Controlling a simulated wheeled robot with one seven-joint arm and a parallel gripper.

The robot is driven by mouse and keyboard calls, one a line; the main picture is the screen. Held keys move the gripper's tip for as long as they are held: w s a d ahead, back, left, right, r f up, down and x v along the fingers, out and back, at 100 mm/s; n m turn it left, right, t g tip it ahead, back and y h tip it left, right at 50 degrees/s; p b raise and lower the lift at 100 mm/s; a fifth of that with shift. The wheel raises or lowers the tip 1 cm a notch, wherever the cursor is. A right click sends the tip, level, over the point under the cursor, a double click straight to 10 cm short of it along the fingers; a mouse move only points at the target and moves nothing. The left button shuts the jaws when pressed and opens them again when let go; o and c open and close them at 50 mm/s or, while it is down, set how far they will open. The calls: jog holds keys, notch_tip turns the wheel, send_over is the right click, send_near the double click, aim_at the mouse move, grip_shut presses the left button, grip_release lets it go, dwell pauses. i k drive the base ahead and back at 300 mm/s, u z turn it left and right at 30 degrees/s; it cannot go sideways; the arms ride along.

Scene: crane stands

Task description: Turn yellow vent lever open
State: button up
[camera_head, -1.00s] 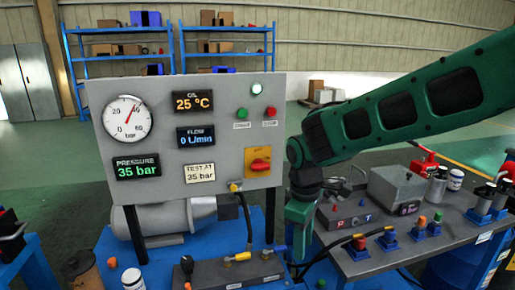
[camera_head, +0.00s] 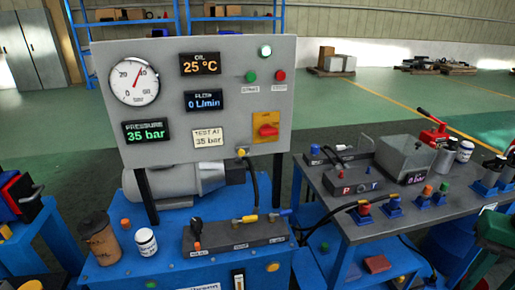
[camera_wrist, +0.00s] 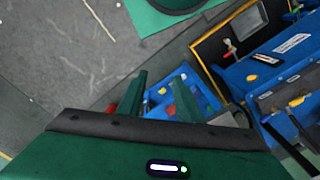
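A small yellow lever (camera_head: 249,218) sits on top of the dark manifold block (camera_head: 236,234) at the front of the blue bench, lying roughly flat. A blue lever (camera_head: 280,212) is just right of it.
The grey panel (camera_head: 215,60) stands behind the manifold; its pressure display (camera_head: 147,131) reads 35 bar. A brown cup (camera_head: 100,240) and white jar (camera_head: 146,243) stand left of the manifold. The grey side table (camera_head: 350,195) on the right holds fittings and a metal box (camera_head: 404,155).

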aim_at(253, 218)
jog(key=z, duration=0.05)
jog(key=k, duration=0.6)
jog(key=u, duration=0.7)
jog(key=i, duration=1.2)
jog(key=z, duration=0.2)
